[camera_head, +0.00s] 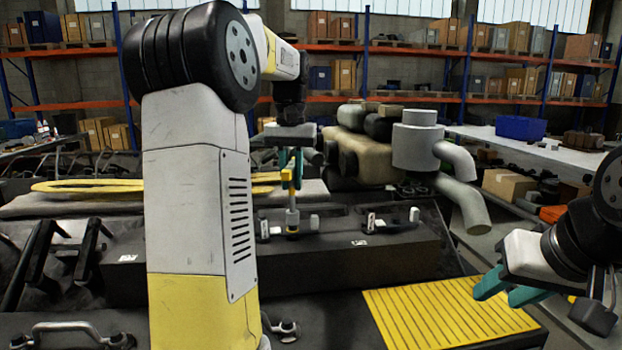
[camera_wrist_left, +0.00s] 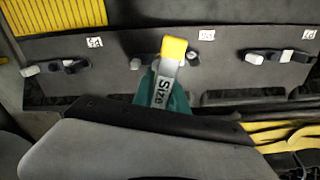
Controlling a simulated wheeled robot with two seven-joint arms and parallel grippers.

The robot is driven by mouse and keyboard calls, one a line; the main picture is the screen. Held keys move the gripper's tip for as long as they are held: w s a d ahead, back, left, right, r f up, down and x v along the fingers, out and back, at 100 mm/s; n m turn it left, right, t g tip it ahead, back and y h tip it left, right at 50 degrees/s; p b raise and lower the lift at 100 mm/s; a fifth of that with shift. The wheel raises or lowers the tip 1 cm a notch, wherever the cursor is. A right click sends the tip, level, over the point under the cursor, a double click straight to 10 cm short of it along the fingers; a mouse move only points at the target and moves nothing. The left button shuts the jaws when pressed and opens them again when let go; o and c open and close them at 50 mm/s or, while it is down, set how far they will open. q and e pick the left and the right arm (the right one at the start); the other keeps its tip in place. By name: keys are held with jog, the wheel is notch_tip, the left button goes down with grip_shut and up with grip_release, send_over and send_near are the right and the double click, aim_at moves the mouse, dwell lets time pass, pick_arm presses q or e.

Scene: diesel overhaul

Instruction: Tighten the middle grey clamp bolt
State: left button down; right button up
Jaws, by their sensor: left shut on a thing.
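My left gripper (camera_head: 290,165), with teal fingers, is shut on a grey and yellow tool (camera_head: 292,217). The tool stands about upright, its lower end at the clamp in the middle of the dark block (camera_head: 340,255). In the left wrist view the tool (camera_wrist_left: 163,85) shows a "Size" label and a yellow end over the middle clamp; the fingers (camera_wrist_left: 163,92) flank its shaft. Grey bolt ends (camera_head: 314,222) show beside the tool. Whether the tool is seated on the bolt cannot be told. My right gripper (camera_head: 498,290) is open and empty, above the yellow mat's right side.
Another clamp (camera_head: 390,220) lies right of the tool on the block. A yellow ribbed mat (camera_head: 440,312) lies in front right. A grey pipe elbow (camera_head: 458,195) and cylinder stand behind right. A blue bin (camera_head: 520,128) sits on the bench. My left arm hides the block's left part.

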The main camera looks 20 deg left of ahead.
pick_arm(q)
jog(key=n, duration=0.4)
jog(key=shift+n, duration=0.3)
jog(key=n, duration=0.4)
jog(key=shift+n, duration=0.3)
jog(key=shift+f, duration=0.1)
